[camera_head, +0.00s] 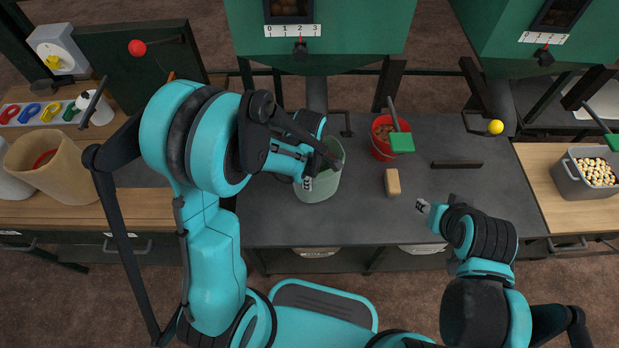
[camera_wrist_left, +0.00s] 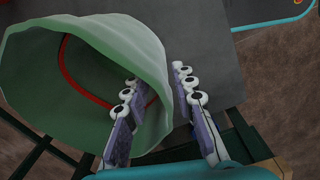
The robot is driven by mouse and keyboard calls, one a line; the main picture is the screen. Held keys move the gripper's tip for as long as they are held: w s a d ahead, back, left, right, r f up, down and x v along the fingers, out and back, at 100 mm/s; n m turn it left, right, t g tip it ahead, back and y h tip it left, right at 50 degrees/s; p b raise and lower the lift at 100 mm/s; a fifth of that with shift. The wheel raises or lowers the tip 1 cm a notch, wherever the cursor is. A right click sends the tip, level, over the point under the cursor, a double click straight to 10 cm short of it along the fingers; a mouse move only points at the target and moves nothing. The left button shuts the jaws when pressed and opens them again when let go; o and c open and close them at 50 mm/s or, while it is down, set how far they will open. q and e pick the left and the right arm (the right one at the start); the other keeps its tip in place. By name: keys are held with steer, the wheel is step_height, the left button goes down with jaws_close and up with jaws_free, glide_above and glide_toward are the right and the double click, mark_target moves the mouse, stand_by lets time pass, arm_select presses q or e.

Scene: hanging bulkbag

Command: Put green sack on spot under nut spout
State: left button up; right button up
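The green sack (camera_head: 325,187) stands open on the dark grey table (camera_head: 275,225), below the left hopper's metal spout (camera_head: 317,95). In the left wrist view the sack (camera_wrist_left: 70,45) has its mouth facing the camera, with a red line curving inside. My left gripper (camera_head: 318,172) is at the sack's rim. In the left wrist view its fingers (camera_wrist_left: 160,105) are apart, one inside the mouth and one outside, with the sack wall between them. My right gripper (camera_head: 430,213) is over the table's right part, holding nothing visible; its finger opening is unclear. Any marked spot is not visible.
A red bucket (camera_head: 380,150) with a green-handled scoop and a tan block (camera_head: 392,182) stand right of the sack. A second hopper (camera_head: 540,50) is at upper right. A grey bin of pale pieces (camera_head: 568,185) is far right. A beige sack (camera_head: 65,180) stands left.

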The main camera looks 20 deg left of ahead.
arm_select(q)
step_height(320, 180, up, 12)
steer(key=p, duration=0.5)
steer(key=shift+s+r, duration=0.15)
steer(key=shift+r, duration=0.05)
steer(key=s+a+r+m+t, duration=0.2)
steer(key=s+r+m, duration=0.3)
steer(key=m, duration=0.4)
steer(key=s+a+r+m+t, duration=0.2)
steer(key=s+r+m+t, duration=0.3)
steer(key=m, duration=0.4)
steer(key=shift+a+r, duration=0.35)
steer(key=shift+r, duration=0.05)
